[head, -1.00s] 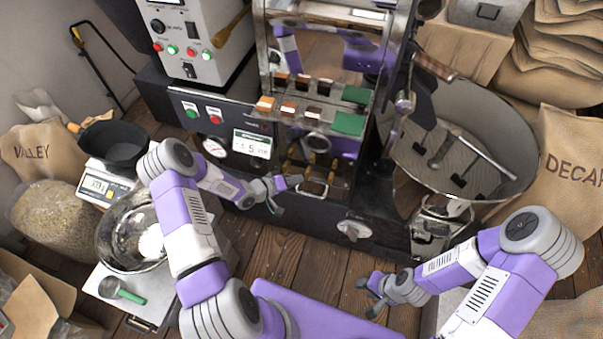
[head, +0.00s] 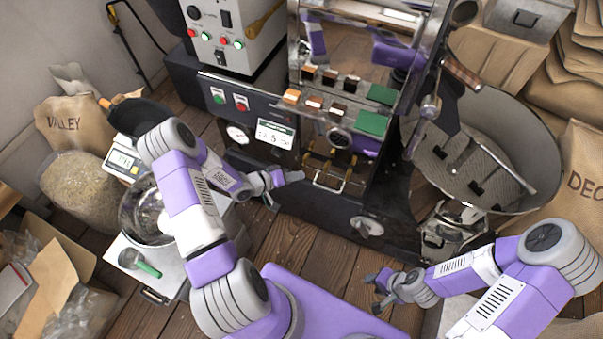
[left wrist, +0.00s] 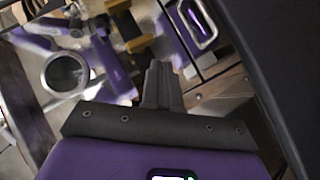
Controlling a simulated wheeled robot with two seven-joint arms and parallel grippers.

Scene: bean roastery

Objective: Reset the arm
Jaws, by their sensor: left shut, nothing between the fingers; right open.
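My left gripper (head: 284,182) is shut and empty in front of the roaster's lower front panel, left of the yellow-handled parts. Its shut fingers (left wrist: 161,86) also show in the left wrist view, with nothing between them. From the head view I cannot tell whether it touches the roaster (head: 300,207). My right gripper (head: 374,290) is open and empty, low over the wooden floor at the right of my purple base. My left arm reaches across the left side, in front of the metal bowl.
A metal bowl (head: 140,226) and a green-handled scoop (head: 140,264) are on a cart at the left, with a scale (head: 122,166) and dark pan (head: 135,116) behind. A round cooling tray (head: 535,165) stands at the right. Bare wooden floor (head: 310,255) lies between my arms.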

